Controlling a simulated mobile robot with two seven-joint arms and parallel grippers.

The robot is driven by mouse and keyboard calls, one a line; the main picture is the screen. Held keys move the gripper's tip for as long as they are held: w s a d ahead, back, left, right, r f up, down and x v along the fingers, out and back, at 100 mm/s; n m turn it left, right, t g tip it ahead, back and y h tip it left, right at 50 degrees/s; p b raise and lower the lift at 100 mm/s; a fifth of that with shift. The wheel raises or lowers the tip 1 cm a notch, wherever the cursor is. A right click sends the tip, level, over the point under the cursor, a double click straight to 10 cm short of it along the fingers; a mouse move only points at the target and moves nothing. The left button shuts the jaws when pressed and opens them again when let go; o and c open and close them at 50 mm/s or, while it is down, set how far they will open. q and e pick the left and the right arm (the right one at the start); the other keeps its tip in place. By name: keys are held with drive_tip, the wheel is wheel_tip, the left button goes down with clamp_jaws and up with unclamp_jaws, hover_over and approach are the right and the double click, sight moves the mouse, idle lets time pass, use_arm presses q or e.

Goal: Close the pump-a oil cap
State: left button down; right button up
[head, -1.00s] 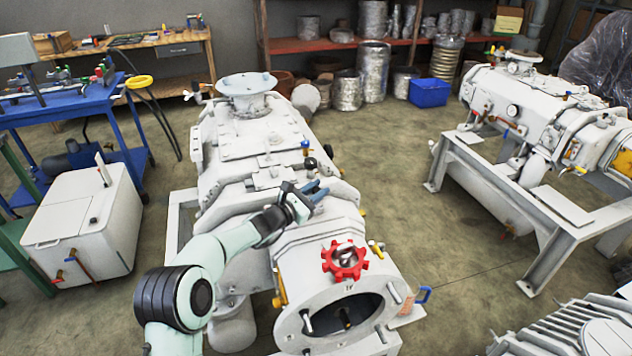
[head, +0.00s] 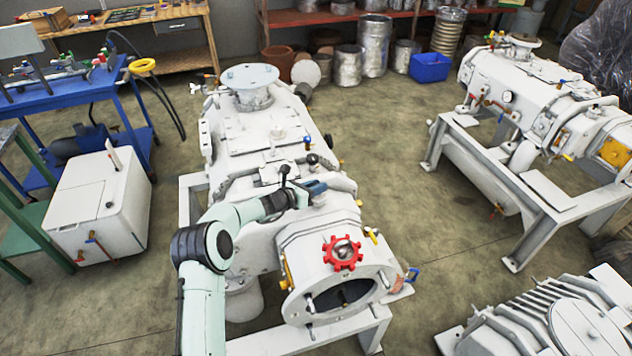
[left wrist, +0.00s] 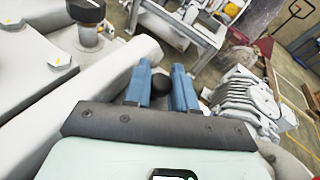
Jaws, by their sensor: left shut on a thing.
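My left gripper (head: 314,188) is over the upper front part of the pale grey pump (head: 268,135) in the middle of the head view. In the left wrist view its two blue fingers (left wrist: 164,90) are shut on a small black round cap (left wrist: 160,84), which sits between them. This cap is hidden behind the gripper in the head view. Another black knob (head: 312,159) stands on the pump just behind the gripper, next to a blue-topped fitting. My right gripper is not in view.
A red star-shaped handwheel (head: 343,252) sits on the pump's front housing, above its round opening. A second pump (head: 525,95) stands on a frame at the right. A white box (head: 97,200) stands at the left. Open floor (head: 400,170) lies between the pumps.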

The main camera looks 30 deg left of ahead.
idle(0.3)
use_arm(q)
drive_tip(key=c, duration=1)
unclamp_jaws()
drive_tip(key=shift+s+a, duration=0.1)
drive_tip(key=shift+s, duration=0.1)
drive_tip(key=b+v, duration=0.2)
drive_tip(key=v, duration=1.1)
drive_tip(key=shift+b, duration=0.35)
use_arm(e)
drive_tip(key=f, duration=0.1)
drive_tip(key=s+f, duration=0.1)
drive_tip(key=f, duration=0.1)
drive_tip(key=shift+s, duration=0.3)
use_arm(q)
drive_tip(key=shift+w, duration=0.1)
